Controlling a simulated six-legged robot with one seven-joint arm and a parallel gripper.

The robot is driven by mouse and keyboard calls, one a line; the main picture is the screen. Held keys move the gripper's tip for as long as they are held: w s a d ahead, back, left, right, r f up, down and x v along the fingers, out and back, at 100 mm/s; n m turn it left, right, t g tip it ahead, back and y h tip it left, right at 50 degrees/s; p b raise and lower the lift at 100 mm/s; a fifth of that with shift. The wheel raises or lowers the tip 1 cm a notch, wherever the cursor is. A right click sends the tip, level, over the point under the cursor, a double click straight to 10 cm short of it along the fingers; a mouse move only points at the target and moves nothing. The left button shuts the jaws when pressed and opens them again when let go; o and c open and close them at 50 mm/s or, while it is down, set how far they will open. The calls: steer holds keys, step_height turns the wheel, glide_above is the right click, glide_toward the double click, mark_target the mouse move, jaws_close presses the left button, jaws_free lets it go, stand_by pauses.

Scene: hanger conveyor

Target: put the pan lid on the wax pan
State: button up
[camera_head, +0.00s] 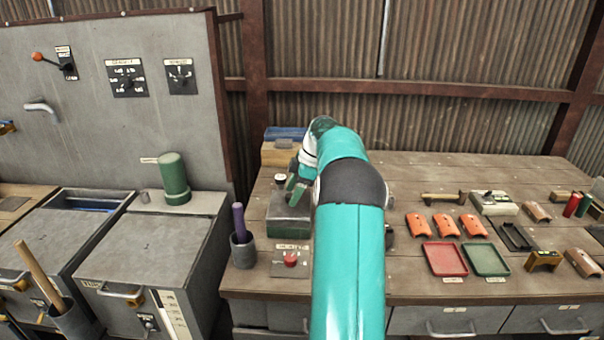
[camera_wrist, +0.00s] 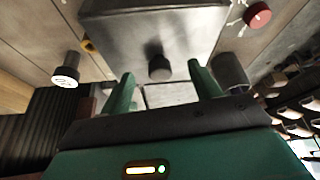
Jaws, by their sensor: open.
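A grey flat-topped piece, which looks like the pan lid (camera_wrist: 150,25), fills the top of the wrist view with a dark round knob (camera_wrist: 160,68) at its near edge. My gripper (camera_wrist: 161,68) is open, its two green fingers on either side of the knob in the picture. I cannot tell whether they touch it. In the head view my gripper (camera_head: 297,188) is tilted down over a grey-topped box with a green front (camera_head: 289,229), partly hidden by my arm. I cannot tell whether this box is the wax pan with its lid on.
A red button (camera_head: 290,259) sits in front of the box, with a cup holding a purple-handled tool (camera_head: 240,225) to its left. Red (camera_head: 444,259) and green trays (camera_head: 486,259) and orange curved pieces (camera_head: 446,225) lie to the right. A green cylinder (camera_head: 174,178) stands on the left cabinet.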

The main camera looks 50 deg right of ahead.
steer(key=v, duration=1.2)
steer(key=shift+r, duration=0.25)
steer(key=shift+s+d, duration=0.1)
steer(key=shift+s, duration=0.05)
